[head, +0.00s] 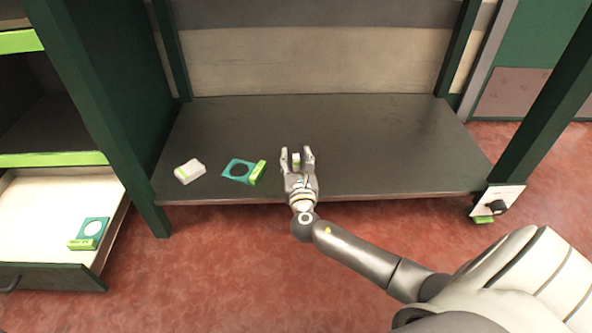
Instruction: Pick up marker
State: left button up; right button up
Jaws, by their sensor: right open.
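My right gripper (297,158) is open over the front part of the dark shelf top (390,145). A small pale block (296,160) shows between its fingers; I cannot tell whether they touch it. No thing in view is plainly a marker. A teal square plate with a round hole (232,171) and a green block (258,172) at its right side lie on the shelf, left of the gripper. A white block with a green stripe (188,172) lies further left. My left gripper is not in view.
An open white drawer (45,205) at the left holds a teal piece with a white disc (92,229) and a green edge. Dark green posts (95,110) stand at the shelf's sides. The right part of the shelf is clear. The floor is red.

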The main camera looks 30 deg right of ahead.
jog(key=shift+w+d, duration=0.25)
jog(key=shift+w, duration=0.15)
grip_shut()
jog(key=shift+r, duration=0.1)
